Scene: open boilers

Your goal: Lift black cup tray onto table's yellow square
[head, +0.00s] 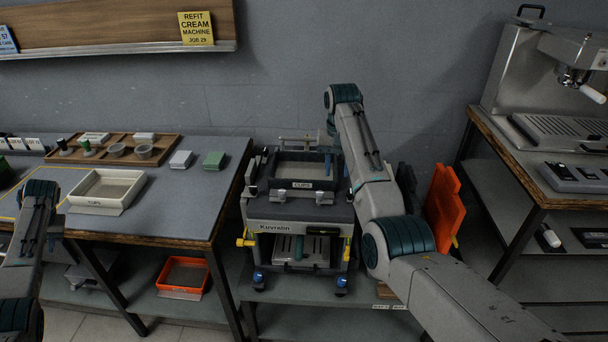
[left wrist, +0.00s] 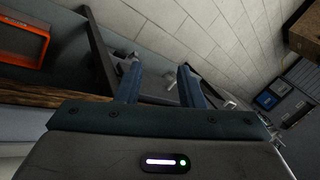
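My right gripper (head: 337,170) points down at the tray's right side. One blue finger shows inside the tray and one outside, with a gap between them; whether either touches the wall I cannot tell. Yellow lines (head: 75,167) mark part of a square on the left table, partly hidden by my left arm. My left gripper (left wrist: 158,75) is open and empty in the left wrist view; its fingers do not show clearly in the head view.
A cream tray (head: 107,207), also labelled CUPS, stands on the left table (head: 190,205) beside the yellow lines. Behind it is a wooden tray (head: 165,142) with small cups and tools. An orange bin (head: 183,277) is on the shelf below. An orange panel (head: 441,205) stands right of the machine.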

